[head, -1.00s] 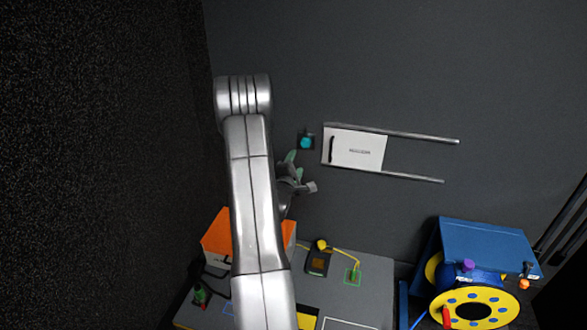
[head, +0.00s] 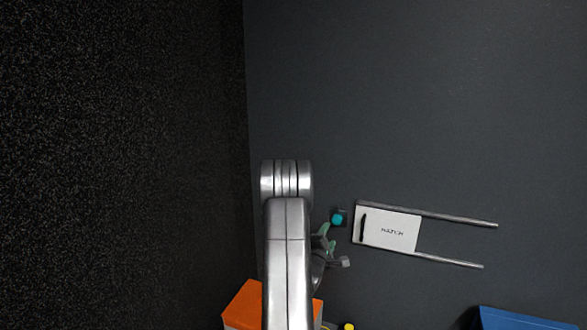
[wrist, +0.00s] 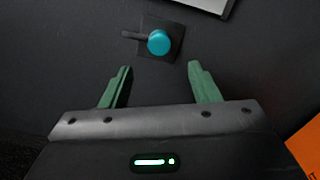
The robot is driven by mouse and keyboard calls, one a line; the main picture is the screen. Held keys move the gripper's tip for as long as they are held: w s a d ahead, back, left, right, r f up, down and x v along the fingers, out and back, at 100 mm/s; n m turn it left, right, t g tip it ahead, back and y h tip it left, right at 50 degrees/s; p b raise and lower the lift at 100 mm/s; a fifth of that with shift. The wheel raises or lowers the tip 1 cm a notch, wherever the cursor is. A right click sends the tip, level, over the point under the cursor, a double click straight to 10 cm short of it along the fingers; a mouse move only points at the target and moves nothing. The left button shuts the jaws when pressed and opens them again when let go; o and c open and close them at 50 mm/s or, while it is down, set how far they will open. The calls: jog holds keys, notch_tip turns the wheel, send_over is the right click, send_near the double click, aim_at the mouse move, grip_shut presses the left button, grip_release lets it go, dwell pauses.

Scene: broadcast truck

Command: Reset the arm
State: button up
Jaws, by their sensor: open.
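My arm rises from the bottom of the head view, folded at its top joint. My gripper (wrist: 159,85) shows in the wrist view with its two green fingers spread apart and nothing between them. In the head view the gripper is mostly hidden behind my arm, with a green finger (head: 325,235) showing at the right. A teal round knob (wrist: 159,41) on a dark square plate lies ahead of the fingertips, apart from them. The knob also shows in the head view (head: 337,218), just up and right of the gripper.
A white hatch panel (head: 390,233) sits between two metal rails (head: 440,217) on the dark grey wall, right of the knob. An orange-topped box (head: 243,305) is beside my arm at the bottom. A blue object (head: 515,319) is at the bottom right. The upper wall is bare.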

aim_at(336, 222)
jog(key=x, duration=0.8)
jog(key=shift+w+d, duration=0.15)
jog(key=shift+w, duration=0.15)
jog(key=shift+s, duration=0.1)
